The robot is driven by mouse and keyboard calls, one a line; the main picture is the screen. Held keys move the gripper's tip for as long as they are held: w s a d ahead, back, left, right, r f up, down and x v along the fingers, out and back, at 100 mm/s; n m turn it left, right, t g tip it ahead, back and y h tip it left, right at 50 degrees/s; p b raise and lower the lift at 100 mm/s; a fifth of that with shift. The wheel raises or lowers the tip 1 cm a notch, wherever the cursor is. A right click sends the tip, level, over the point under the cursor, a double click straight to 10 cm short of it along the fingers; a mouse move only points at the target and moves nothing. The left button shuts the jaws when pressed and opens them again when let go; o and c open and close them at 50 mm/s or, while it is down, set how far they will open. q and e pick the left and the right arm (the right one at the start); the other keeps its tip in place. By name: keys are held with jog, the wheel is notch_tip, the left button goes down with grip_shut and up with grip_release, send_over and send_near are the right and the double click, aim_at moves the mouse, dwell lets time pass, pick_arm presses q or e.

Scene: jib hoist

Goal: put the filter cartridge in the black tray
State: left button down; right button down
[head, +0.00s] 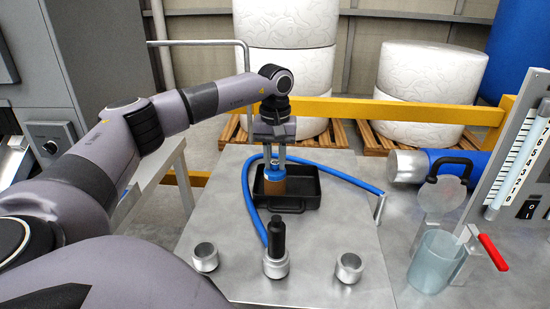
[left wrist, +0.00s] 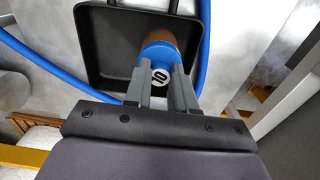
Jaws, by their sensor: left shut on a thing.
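The filter cartridge (head: 274,181) has a brown body and a blue cap, and stands roughly upright. In the left wrist view the cartridge (left wrist: 160,50) shows a round white label reading 10 on its cap. My left gripper (head: 272,163) is shut on the cap from above. The black tray (head: 305,190) lies on the metal table, and the cartridge is over or inside its left part. I cannot tell whether the cartridge's base touches the tray floor. The tray (left wrist: 103,50) also shows behind the cartridge in the left wrist view. My right gripper is not in view.
A blue hose (head: 340,175) curves around the tray. In front stand two metal cups (head: 205,258) (head: 349,268) and a metal holder (head: 276,264) with a black-topped piece. At right are a clear beaker (head: 432,262), a red-handled lever (head: 493,252) and a blue cylinder (head: 434,165).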

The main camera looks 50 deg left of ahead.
pick_arm(q)
jog(key=c, duration=0.9)
grip_release()
jog(key=shift+f, duration=0.1)
jog(key=shift+c, duration=0.2)
notch_tip(320, 180, up, 12)
